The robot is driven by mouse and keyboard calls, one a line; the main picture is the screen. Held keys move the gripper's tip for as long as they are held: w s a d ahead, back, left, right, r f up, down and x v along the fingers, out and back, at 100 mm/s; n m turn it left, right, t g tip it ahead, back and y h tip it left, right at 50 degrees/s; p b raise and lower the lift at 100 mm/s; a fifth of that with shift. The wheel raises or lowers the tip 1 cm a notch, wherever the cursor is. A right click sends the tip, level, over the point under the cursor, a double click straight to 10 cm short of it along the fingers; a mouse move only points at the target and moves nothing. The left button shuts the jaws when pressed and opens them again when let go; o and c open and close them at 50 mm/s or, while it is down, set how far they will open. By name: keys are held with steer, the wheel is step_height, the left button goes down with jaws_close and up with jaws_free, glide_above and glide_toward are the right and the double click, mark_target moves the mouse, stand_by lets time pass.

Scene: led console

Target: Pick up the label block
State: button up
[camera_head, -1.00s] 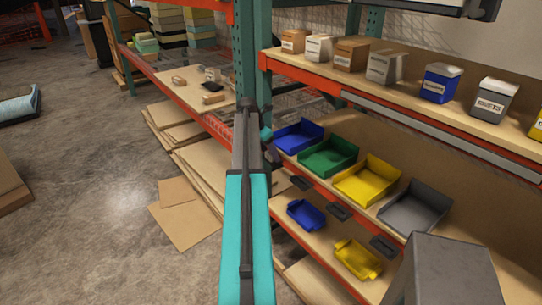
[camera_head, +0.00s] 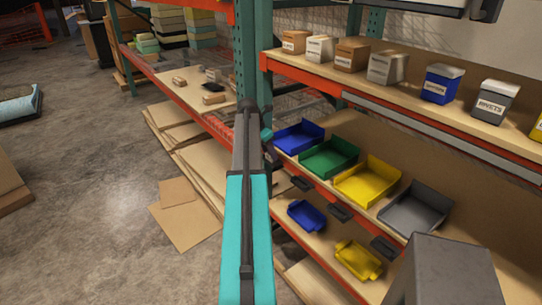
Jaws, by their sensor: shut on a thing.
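My arm reaches forward up the middle of the camera_head view, and its far end is beside the green shelf post. My gripper cannot be made out; it seems hidden behind my own arm. Only a small teal part of my wrist shows right of the arm. I cannot tell which thing is the label block. On the left shelf board lie a tan block (camera_head: 213,99), a small dark piece (camera_head: 206,87), a grey-white piece (camera_head: 213,75) and a small wooden block (camera_head: 180,81). They are too small to read.
Labelled boxes, including a blue box (camera_head: 441,84) and a grey RIVETS box (camera_head: 495,101), line the upper right shelf. Green (camera_head: 328,157), yellow (camera_head: 366,181) and grey (camera_head: 414,210) trays stand below. A green post (camera_head: 246,50) rises by my arm.

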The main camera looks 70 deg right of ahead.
mark_target(269, 155)
steer(key=shift+s, duration=0.1)
steer(key=shift+r+b, duration=0.95)
steer(key=shift+r, duration=0.65)
steer(key=w+a+r+b, duration=0.1)
steer(key=w+a+b, duration=0.1)
steer(key=a, duration=0.5)
steer(key=w+a+b, duration=0.2)
steer(key=a, duration=0.6)
steer(key=shift+a+r+b, duration=0.3)
steer(key=shift+r, duration=0.1)
steer(key=shift+r, duration=0.1)
steer(key=shift+r+p, duration=1.95)
steer(key=shift+p, duration=0.05)
steer(key=shift+w, duration=0.1)
